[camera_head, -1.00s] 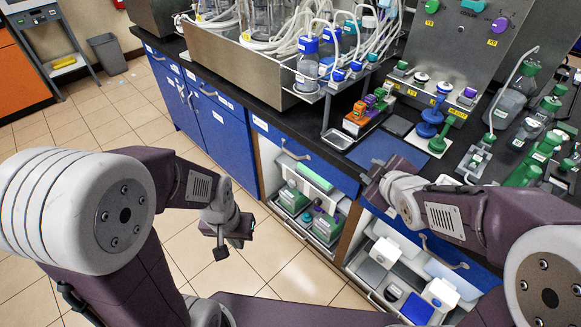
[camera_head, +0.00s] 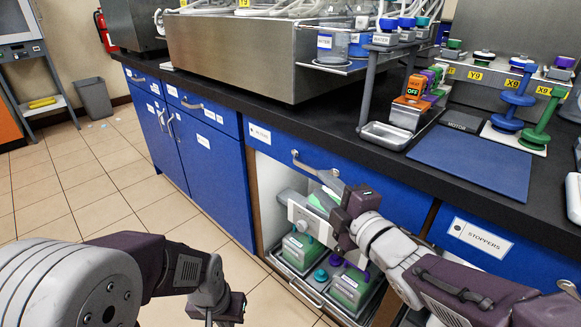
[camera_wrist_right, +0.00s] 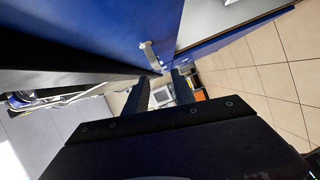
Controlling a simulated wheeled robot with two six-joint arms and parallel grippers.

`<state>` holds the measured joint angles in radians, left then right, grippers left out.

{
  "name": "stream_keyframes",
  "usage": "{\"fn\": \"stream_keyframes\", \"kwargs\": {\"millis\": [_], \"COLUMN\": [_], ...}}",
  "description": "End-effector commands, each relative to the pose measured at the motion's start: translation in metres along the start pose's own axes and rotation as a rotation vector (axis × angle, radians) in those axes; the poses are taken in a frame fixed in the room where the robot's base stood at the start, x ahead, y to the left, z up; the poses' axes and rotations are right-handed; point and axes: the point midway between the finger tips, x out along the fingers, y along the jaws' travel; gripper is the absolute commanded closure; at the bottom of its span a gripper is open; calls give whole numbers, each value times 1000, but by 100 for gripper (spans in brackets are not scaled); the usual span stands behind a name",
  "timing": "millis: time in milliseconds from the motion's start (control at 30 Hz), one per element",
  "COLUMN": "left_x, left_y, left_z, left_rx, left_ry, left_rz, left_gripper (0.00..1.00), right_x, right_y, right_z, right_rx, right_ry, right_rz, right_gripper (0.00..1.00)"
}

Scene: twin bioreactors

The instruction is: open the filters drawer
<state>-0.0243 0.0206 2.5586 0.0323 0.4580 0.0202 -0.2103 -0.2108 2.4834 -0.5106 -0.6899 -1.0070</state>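The filters drawer (camera_head: 262,146) is the blue front with a small white label at its left end, just under the black worktop. It looks shut. Its metal bar handle (camera_head: 318,172) slants across the front. In the right wrist view the handle (camera_wrist_right: 150,56) stands out from the blue front, just beyond the fingertips and in line with the gap. My right gripper (camera_head: 328,200) is just below and right of the handle; its two fingers (camera_wrist_right: 162,82) are apart, with nothing held. My left gripper (camera_head: 228,308) hangs low at the bottom, apart from the cabinets; its fingers are unclear.
Below the drawer is an open compartment with green-and-grey containers (camera_head: 350,285) on a tray. A drawer labelled STOPPERS (camera_head: 480,236) is to the right. The worktop holds a metal tray (camera_head: 385,135), a blue mat (camera_head: 475,160) and bottles. Tiled floor (camera_head: 110,190) is free at left.

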Motion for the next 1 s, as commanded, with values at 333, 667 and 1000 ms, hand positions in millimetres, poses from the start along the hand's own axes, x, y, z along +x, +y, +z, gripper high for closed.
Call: {"fn": "stream_keyframes", "kwargs": {"millis": [333, 667, 1000], "left_x": [13, 33, 33], "left_y": [0, 0, 0], "left_z": [2, 4, 4], "left_rx": [1, 0, 0], "left_ry": [-1, -1, 0], "left_rz": [0, 0, 0], "left_gripper": [100, 100, 100], "right_x": [22, 83, 91], "right_y": [-5, -3, 0], "right_z": [0, 0, 0], "right_rx": [1, 2, 2], "right_ry": [2, 0, -1], "right_rz": [-1, -1, 0], "right_gripper": [69, 69, 69]}}
